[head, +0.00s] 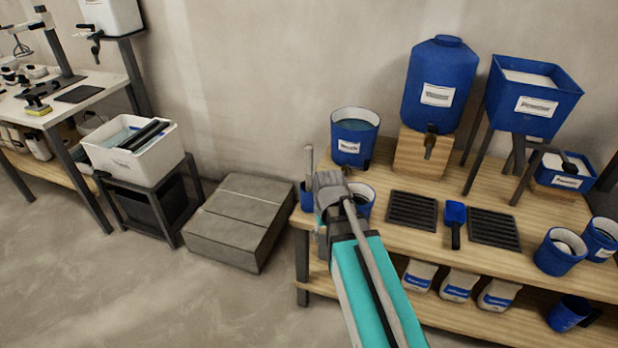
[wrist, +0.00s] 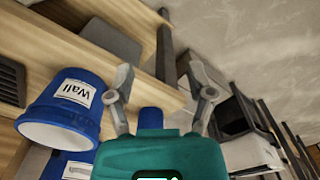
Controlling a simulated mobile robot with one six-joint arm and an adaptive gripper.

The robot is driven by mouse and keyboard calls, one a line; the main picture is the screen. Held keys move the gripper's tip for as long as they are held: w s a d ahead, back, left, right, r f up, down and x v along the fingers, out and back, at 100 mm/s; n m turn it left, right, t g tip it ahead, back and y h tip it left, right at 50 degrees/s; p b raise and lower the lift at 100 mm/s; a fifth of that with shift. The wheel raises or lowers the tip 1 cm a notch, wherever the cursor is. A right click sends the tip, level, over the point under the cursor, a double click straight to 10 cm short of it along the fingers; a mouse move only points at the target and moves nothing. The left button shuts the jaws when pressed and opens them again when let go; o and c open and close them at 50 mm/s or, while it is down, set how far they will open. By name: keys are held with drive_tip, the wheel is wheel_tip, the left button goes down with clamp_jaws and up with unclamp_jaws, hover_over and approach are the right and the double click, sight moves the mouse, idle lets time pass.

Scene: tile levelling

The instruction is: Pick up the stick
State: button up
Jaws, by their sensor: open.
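The stick (head: 308,161) is a thin grey rod. It stands upright in a small blue cup (head: 307,197) at the left end of the wooden table. My gripper (head: 328,187) is open, just right of the stick in the head view, and nothing shows between its fingers there. In the wrist view the open fingers (wrist: 160,82) spread on either side of a blue thing (wrist: 151,120), which looks like the small cup. The stick cannot be made out in the wrist view, and my gripper's body hides part of that area.
A blue cup labelled "Wall" (wrist: 65,108) stands close beside my gripper. A blue bucket (head: 354,137) stands behind. Grey slabs (head: 235,220) sit on the floor left of the table.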

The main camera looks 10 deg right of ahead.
sight(309, 156)
drive_tip(key=w+r+n+p, duration=0.9)
drive_tip(key=w+r+p, duration=1.2)
drive_tip(key=r+p, duration=0.3)
drive_tip(key=shift+a+r+n, duration=0.25)
drive_tip(key=shift+r+n, duration=0.15)
drive_tip(key=shift+r, duration=0.5)
drive_tip(key=shift+f, duration=0.2)
wheel_tip(309, 156, down, 8)
drive_tip(key=b, duration=0.8)
drive_tip(key=shift+f, duration=0.15)
drive_tip(key=shift+f, duration=0.1)
drive_tip(key=shift+w+a+f+b, duration=0.1)
drive_tip(key=shift+w+f+b, duration=0.05)
drive_tip(key=shift+f+b, duration=2.5)
drive_tip(key=shift+r, duration=0.2)
clamp_jaws()
